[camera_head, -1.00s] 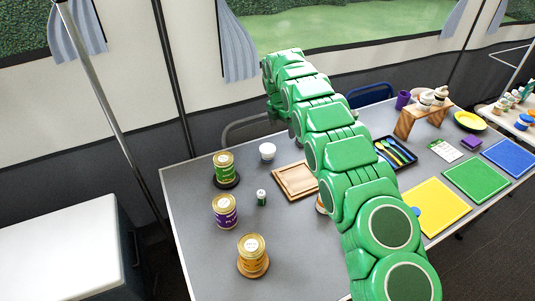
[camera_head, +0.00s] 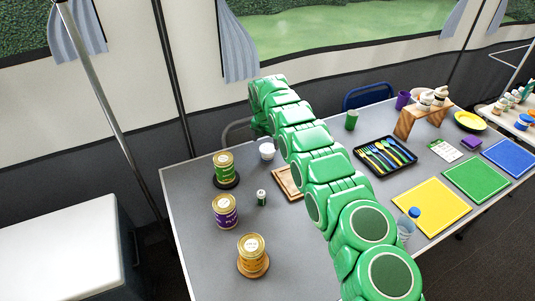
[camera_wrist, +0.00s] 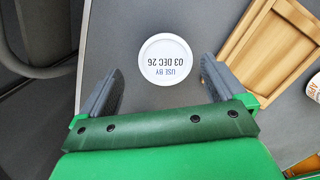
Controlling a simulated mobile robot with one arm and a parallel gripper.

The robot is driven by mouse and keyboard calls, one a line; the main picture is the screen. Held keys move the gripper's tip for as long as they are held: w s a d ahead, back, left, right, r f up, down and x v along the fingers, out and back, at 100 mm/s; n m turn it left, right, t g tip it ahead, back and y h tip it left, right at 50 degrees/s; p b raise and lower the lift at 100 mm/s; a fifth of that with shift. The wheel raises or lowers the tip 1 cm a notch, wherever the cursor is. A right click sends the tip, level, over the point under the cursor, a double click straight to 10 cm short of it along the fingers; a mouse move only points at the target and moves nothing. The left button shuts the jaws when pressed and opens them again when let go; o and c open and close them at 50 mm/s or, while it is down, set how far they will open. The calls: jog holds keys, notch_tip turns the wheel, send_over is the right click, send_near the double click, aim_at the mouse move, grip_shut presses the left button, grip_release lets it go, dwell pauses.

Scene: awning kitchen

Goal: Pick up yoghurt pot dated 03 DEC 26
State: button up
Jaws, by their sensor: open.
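The yoghurt pot (camera_wrist: 166,60) shows in the wrist view as a white round lid printed "USE BY 03 DEC 26", upside down in the picture. In the head view the white pot (camera_head: 267,152) stands on the table's far side, beside my arm. My gripper (camera_wrist: 160,85) is open in the wrist view, with one dark finger to the left and one to the right of the pot. Neither finger seems to touch it. My gripper's fingers are hidden behind the arm in the head view.
A wooden tray (camera_wrist: 268,48) lies close right of the right finger. A chair (camera_head: 238,130) is behind the table.

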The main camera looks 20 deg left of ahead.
aim_at(267, 148)
jog(key=shift+d+f, duration=0.2)
jog(key=shift+f, duration=1.05)
jog(key=shift+d+f, duration=0.15)
jog(key=shift+f, duration=1.05)
jog(key=shift+c, duration=0.5)
jog(key=c, duration=0.9)
